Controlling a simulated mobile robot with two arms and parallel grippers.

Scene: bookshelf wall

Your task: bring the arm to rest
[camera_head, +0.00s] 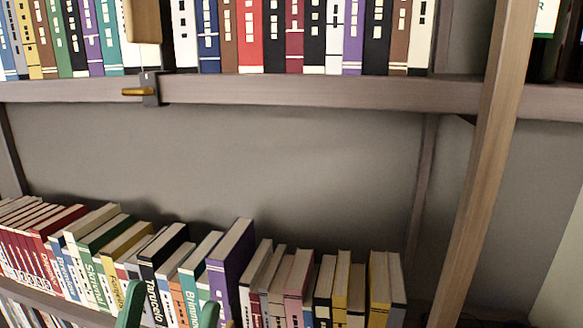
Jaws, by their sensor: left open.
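My left gripper (169,311) shows at the bottom edge of the head view, left of centre. Only the tips of its two green fingers are visible, set apart with a gap between them. It is open, and I see nothing held between the fingers. Books of the lower row show behind and between the fingertips; I cannot tell whether the fingers touch any. The rest of the arm is below the picture. My right gripper is not in view.
A lower row of books (231,262) fills the lower shelf. The upper shelf (300,92) holds more upright books, with a small dark bracket (150,90) on its edge. A slanting wooden post (481,170) stands at the right. The space between shelves is clear.

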